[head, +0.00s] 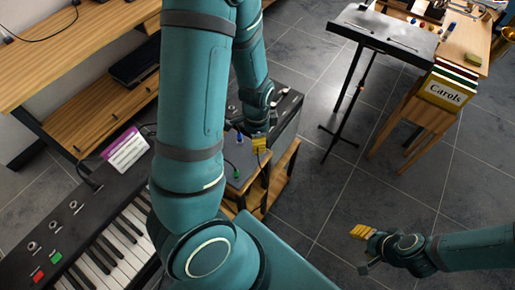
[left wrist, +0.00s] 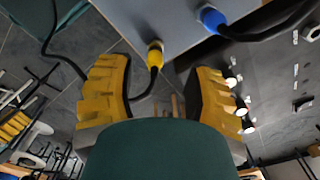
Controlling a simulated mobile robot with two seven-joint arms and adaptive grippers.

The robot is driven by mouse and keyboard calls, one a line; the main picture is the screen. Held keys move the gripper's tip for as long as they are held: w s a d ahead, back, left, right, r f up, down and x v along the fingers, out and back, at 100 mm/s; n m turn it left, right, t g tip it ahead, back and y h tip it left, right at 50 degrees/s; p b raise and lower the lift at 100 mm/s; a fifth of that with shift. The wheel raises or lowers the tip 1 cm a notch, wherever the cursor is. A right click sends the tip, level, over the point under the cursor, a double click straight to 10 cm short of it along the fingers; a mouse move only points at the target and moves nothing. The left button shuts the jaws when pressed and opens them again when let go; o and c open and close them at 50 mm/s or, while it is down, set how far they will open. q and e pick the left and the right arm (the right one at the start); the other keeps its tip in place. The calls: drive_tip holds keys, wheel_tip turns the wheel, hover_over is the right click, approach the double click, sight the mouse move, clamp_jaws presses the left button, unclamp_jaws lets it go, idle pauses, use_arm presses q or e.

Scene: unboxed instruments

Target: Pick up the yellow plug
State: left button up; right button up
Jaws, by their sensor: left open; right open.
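The yellow plug (left wrist: 154,56) shows in the left wrist view at the edge of a grey box, with a black cable running from it between my fingers. My left gripper (left wrist: 160,68) is open, its two yellow fingers on either side of the cable and plug. I cannot tell whether a finger touches them. In the head view my left gripper (head: 252,143) is over the dark box beyond the keyboard, and my arm hides much around it. My right gripper (head: 364,233) is over bare floor at the lower right, away from the plug.
A blue plug (left wrist: 212,19) with a thick black cable sits close to the yellow one. A green plug (head: 238,173) lies nearer the keyboard (head: 105,235). A music stand (head: 385,35) and a wooden stand with books (head: 447,88) are at the right. Open floor lies between.

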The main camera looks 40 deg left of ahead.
use_arm(q)
drive_tip(key=f, duration=0.1)
drive_tip(key=f+b, duration=0.1)
drive_tip(key=f, duration=0.3)
drive_tip(key=shift+s+d+b, duration=0.1)
drive_tip(key=shift+d+b, duration=0.15)
drive_tip(key=shift+b, duration=0.05)
drive_tip(key=shift+c, duration=0.3)
clamp_jaws()
